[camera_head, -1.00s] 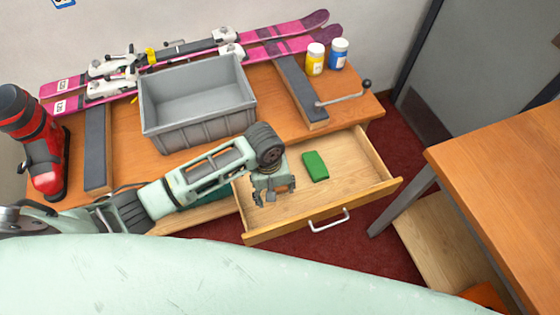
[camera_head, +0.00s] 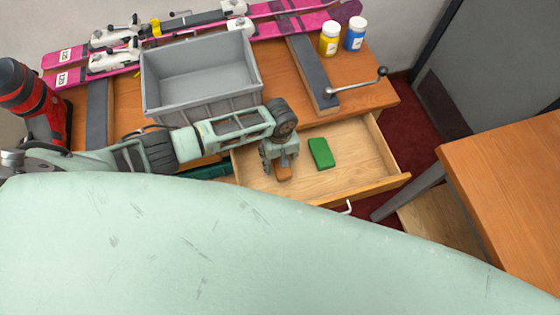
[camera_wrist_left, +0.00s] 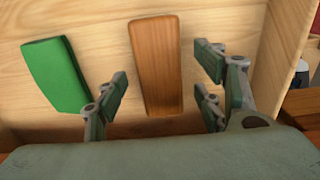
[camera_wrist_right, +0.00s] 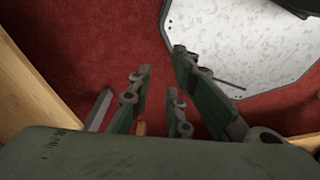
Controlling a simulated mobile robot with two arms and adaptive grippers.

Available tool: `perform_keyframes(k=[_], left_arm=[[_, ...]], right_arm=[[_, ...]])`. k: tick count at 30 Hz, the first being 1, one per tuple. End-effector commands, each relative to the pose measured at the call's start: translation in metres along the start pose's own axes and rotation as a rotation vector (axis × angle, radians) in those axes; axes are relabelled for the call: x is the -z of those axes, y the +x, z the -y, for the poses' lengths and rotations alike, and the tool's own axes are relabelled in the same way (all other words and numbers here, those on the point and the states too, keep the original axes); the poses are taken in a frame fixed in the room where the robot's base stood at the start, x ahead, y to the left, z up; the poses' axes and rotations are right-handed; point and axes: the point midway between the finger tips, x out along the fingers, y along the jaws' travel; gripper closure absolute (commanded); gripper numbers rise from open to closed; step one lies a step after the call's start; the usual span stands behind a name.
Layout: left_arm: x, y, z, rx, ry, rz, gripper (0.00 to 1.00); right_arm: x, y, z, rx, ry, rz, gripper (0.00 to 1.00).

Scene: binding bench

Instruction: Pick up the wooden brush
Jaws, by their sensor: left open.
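The wooden brush lies in the open drawer and shows as a brown wooden block (camera_wrist_left: 157,62) in the left wrist view. In the head view only its near end (camera_head: 284,174) shows below my left gripper (camera_head: 281,163). In the left wrist view my left gripper (camera_wrist_left: 160,92) is open, with its fingers on either side of the brush's line and apart from it. I cannot tell the exact height gap. My right gripper (camera_wrist_right: 160,92) shows a gap between its fingers, with nothing held, over red carpet.
A green block (camera_head: 321,153) lies beside the brush in the drawer (camera_head: 350,180). A grey bin (camera_head: 200,112), pink skis, a red boot (camera_head: 38,98) and two jars are on the bench. A second wooden table (camera_head: 510,190) stands at the right.

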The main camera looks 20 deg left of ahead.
Motion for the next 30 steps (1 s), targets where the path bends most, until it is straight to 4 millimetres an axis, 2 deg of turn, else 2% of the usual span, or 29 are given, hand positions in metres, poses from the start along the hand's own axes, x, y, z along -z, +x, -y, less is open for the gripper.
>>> perform_keyframes(k=[1,3,8,12,16,20,26,30], left_arm=[[0.000,0.002,0.000,0.000,0.000,0.000,0.38],[0.000,0.004,-0.001,-0.001,0.001,0.000,0.38],[0.000,0.003,-0.001,-0.001,0.001,0.000,0.38],[0.000,0.003,-0.001,-0.001,0.001,0.000,0.48],[0.000,0.003,-0.001,-0.001,0.001,0.000,0.59],[0.000,0.003,0.000,-0.001,0.001,-0.001,0.71],[0.000,0.003,0.000,-0.001,0.001,-0.001,0.88],[0.000,0.003,-0.001,-0.002,0.001,-0.001,0.89]], right_arm=[[0.011,0.000,-0.002,-0.002,0.000,-0.016,0.83],[0.017,0.001,-0.003,-0.004,0.000,-0.023,0.83],[0.005,0.001,-0.002,-0.003,0.001,-0.004,0.83],[-0.017,-0.001,0.001,0.001,0.002,0.028,0.83],[-0.026,-0.001,0.001,0.002,0.001,0.042,0.83],[-0.024,-0.001,0.000,0.000,0.001,0.038,0.83],[-0.010,0.000,-0.003,-0.004,0.001,0.017,0.83],[-0.005,0.000,-0.004,-0.005,0.001,0.009,0.83]])
